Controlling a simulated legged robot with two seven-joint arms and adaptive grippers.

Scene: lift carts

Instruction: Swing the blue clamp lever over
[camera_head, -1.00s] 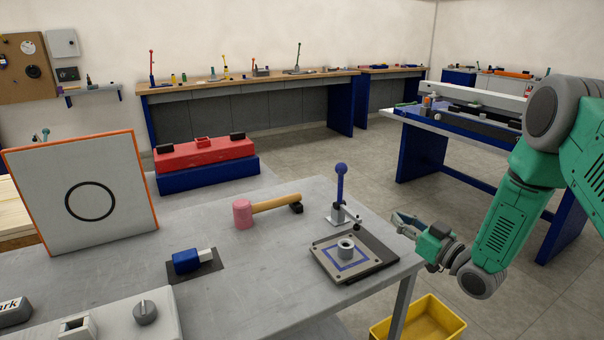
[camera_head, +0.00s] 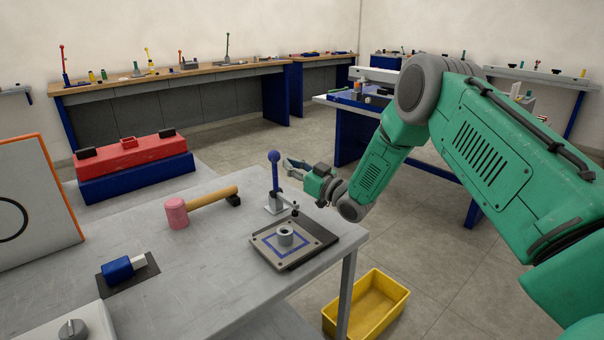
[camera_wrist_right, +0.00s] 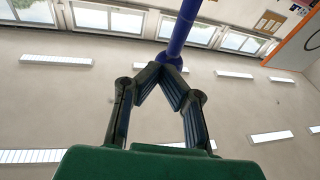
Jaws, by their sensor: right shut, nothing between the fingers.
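The blue clamp lever (camera_head: 275,175) stands upright on its small metal clamp base (camera_head: 279,204) near the table's far right edge, with a round blue ball at its top. My right gripper (camera_head: 286,163) comes in from the right, just beside the upper lever. In the right wrist view, its fingers (camera_wrist_right: 163,67) meet at the tips with nothing between them. The lever's blue shaft (camera_wrist_right: 182,30) shows right beyond the fingertips there; I cannot tell whether they touch it. My left gripper is not in view.
A pink-headed mallet (camera_head: 198,207) lies left of the clamp. A blue block (camera_head: 118,270) lies on a dark pad at the front. A red-and-blue box (camera_head: 135,165) is at the back left. A yellow bin (camera_head: 367,300) stands on the floor, right of the table.

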